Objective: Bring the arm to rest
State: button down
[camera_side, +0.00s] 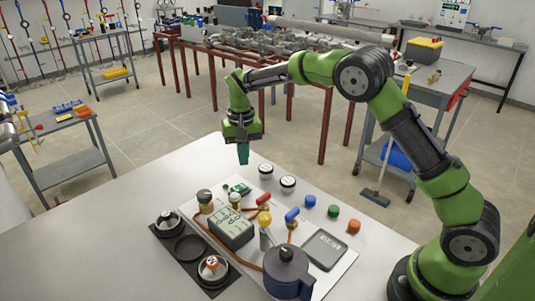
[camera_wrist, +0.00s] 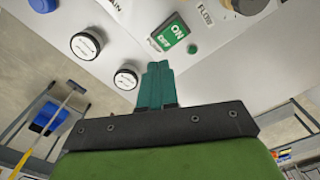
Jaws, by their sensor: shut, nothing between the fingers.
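My green arm reaches from the right over the far edge of the table. My gripper (camera_side: 243,153), with teal fingers, points down above the table's far edge and is shut with nothing in it. In the wrist view its fingers (camera_wrist: 158,68) lie together, below a green ON/OFF switch (camera_wrist: 173,35). My gripper is apart from the exchanger board (camera_side: 335,265) and touches nothing that I can see.
Two white-topped round gauges (camera_side: 266,170) (camera_side: 288,183) stand near my gripper. Blue, green and red caps (camera_side: 354,227) lie right. The table's left side is clear.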

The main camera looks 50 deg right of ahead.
jog(key=shift+w, duration=0.1)
jog(key=shift+s+f+n, duration=0.3)
jog(key=shift+s+f, duration=0.3)
jog(key=shift+s, duration=0.35)
jog(key=s+r+t, duration=0.2)
jog(key=s+r, duration=0.3)
jog(key=s, duration=0.4)
jog(key=s+r+n+t+y, duration=0.1)
jog(key=s+r+t, duration=0.1)
jog(key=s+r, duration=0.3)
jog(key=s+r+t+y, duration=0.1)
jog(key=s+r+t, duration=0.2)
jog(key=s, duration=1)
notch_tip(320, 180, up, 3)
jog(key=shift+f, duration=0.15)
jog(key=shift+s, duration=0.1)
